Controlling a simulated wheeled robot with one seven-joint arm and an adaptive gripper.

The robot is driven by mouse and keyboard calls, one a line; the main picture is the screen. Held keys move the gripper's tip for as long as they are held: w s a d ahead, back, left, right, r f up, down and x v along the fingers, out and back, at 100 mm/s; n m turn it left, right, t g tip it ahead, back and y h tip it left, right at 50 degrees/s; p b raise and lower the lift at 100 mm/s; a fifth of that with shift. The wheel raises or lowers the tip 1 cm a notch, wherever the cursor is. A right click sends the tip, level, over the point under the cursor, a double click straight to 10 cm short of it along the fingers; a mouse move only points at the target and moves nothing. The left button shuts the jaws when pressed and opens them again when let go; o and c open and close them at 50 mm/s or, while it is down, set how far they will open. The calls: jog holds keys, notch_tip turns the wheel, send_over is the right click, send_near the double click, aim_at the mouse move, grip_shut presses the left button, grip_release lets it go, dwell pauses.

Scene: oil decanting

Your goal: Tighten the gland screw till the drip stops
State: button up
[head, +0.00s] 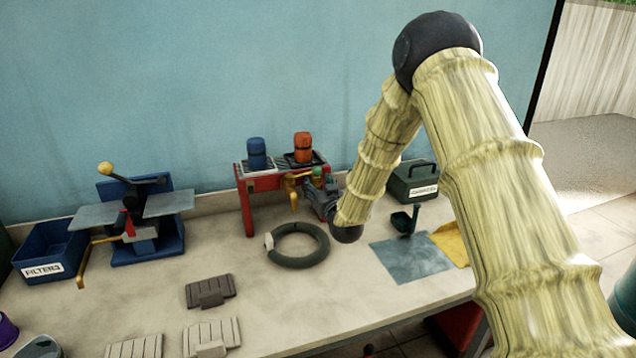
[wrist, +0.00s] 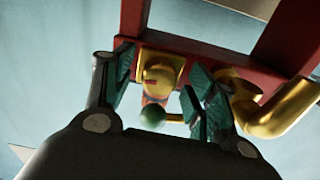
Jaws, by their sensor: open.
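A red stand (head: 263,183) near the wall carries brass fittings (head: 291,185) under its front edge. In the wrist view a brass fitting (wrist: 161,73), with a small red mark, lies between my fingers; it may be the gland screw. A green ball (wrist: 152,115) shows just below it, and a curved brass pipe (wrist: 280,112) is to the right. My gripper (wrist: 165,88) is open, its green-padded fingers on either side of the brass fitting; contact is not clear. In the head view my gripper (head: 318,186) is at the stand's right front, partly hiding the fittings. No drip can be made out.
A blue container (head: 256,153) and an orange one (head: 302,147) stand on the stand's grating. A dark ring (head: 298,261) lies in front. A green box (head: 414,184), scoop (head: 405,219) and blue-grey cloth (head: 411,258) are right. A blue bin (head: 48,250) is left.

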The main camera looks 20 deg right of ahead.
jog(key=shift+w, duration=0.2)
jog(key=c, duration=1)
jog(key=shift+f+m+b, duration=0.15)
jog(key=shift+m+b, duration=0.35)
jog(key=shift+b, duration=0.15)
jog(key=shift+m, duration=0.3)
jog(key=o, duration=1)
